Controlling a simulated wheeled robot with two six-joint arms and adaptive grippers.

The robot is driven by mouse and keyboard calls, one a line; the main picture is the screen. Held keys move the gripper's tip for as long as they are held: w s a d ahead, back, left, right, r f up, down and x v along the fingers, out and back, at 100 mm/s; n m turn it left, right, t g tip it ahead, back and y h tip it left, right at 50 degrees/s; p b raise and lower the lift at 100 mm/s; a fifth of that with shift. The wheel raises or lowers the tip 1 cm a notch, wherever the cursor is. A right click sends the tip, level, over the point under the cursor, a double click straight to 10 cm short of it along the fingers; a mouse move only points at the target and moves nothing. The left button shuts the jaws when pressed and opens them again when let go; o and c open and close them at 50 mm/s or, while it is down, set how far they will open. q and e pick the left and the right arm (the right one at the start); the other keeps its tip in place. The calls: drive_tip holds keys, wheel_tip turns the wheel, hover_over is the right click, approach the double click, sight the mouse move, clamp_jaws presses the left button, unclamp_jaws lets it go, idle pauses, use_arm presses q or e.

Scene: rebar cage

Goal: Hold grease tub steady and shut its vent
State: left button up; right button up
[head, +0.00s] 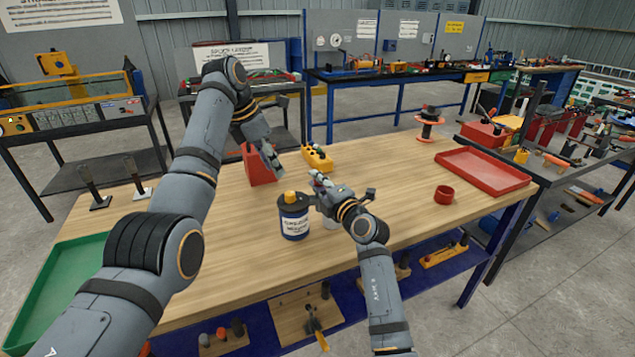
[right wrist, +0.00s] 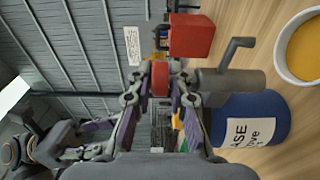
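The red block (head: 256,168) and a yellow holder (head: 317,158) stand behind the tub. A red ring-shaped cup (head: 444,195), a red tray (head: 484,172) and a spool (head: 430,125) are to the right. A green tray (head: 50,300) lies at the left.

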use_arm(q)
drive_tip(key=shift+o, duration=0.5)
drive_tip(key=shift+o, duration=0.7)
drive_tip(key=shift+f, duration=0.3)
drive_tip(key=m+t+h, duration=0.2)
drive_tip(key=t+h, duration=0.4)
drive_tip(key=h, duration=0.7)
approach(290, 193)
drive_tip(key=x, duration=1)
